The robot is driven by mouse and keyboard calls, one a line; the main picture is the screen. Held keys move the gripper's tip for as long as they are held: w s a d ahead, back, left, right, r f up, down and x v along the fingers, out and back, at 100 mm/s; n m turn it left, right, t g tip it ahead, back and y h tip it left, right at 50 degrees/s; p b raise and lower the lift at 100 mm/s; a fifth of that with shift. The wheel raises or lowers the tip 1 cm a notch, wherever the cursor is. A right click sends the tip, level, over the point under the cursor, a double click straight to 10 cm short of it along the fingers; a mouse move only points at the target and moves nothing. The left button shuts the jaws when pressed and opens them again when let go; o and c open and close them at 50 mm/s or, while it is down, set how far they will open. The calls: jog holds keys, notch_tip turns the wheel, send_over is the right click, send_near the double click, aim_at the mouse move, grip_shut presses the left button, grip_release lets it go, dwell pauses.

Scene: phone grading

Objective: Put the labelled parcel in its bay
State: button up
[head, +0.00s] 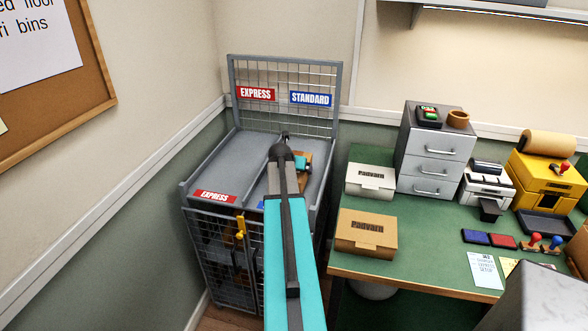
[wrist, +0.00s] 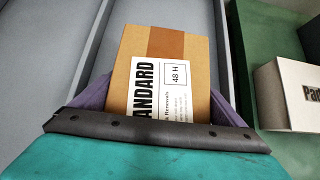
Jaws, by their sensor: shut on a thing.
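The brown cardboard parcel (wrist: 165,48) has a white label reading "…ANDARD" and "48 H". My gripper (wrist: 162,95) is shut on it, a purple finger at each side. In the head view the parcel (head: 306,157) shows only in part beside my arm, over the right side of the grey mesh trolley (head: 334,92). A blue STANDARD sign (head: 310,99) hangs behind that side, a red EXPRESS sign (head: 256,94) behind the left. In the wrist view a metal divider (wrist: 92,65) runs left of the parcel. I cannot tell whether the parcel touches the bay floor.
The left EXPRESS bay (head: 235,160) looks empty. A green table (head: 425,262) stands right of the trolley, with a white box (head: 371,187) and a brown box (head: 366,243) near its left edge. A grey drawer unit (head: 431,160) stands behind them.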

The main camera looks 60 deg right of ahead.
aim_at(303, 176)
jog(key=shift+f, duration=0.35)
jog(key=shift+f, duration=0.15)
jog(key=o, duration=1.1)
jog(key=b+v, duration=0.2)
jog(key=v, duration=0.9)
jog(key=shift+a+r, duration=0.2)
jog(key=shift+r, duration=0.1)
jog(key=shift+s+a+r, duration=0.1)
jog(key=shift+a+r, duration=0.1)
jog(key=shift+r, duration=0.05)
